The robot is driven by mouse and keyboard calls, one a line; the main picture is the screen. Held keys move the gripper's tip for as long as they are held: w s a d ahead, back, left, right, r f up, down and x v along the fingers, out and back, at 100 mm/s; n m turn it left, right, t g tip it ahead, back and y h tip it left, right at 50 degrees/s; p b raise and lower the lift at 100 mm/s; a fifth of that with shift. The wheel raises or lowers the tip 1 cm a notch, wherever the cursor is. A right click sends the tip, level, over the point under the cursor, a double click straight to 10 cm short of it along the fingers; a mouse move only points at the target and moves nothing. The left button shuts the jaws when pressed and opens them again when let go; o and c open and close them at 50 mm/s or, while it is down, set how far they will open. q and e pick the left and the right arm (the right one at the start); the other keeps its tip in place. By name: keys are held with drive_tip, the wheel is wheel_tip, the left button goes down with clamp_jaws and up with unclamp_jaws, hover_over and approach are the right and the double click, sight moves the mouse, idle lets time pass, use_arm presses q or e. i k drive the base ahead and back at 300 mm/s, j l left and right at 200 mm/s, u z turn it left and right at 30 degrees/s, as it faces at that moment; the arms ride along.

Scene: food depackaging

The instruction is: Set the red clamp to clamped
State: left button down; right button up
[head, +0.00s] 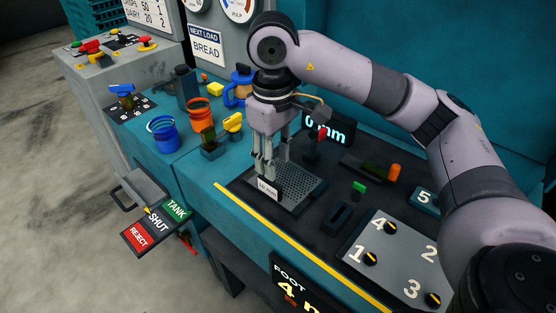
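The red clamp appears to be the small upright lever with a red tip (322,132) on a dark base, just right of my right gripper and behind the perforated plate. My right gripper (269,168) points down over the left part of the perforated metal plate (306,186), close to a small white label block (268,189). Its fingers look apart, with nothing visible between them. It is left of the red-tipped lever and apart from it in the picture. My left gripper is not in view.
A green-tipped lever (359,187) and an orange-handled part (394,172) are to the right. A numbered knob panel (390,258) is at the lower right. An orange cup (200,113), a blue cup (163,134) and a yellow-handled lever (233,122) stand left. A display (328,129) is behind.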

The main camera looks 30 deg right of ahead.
sight(319, 134)
drive_tip(key=k+j, duration=0.65)
drive_tip(key=k, duration=0.25)
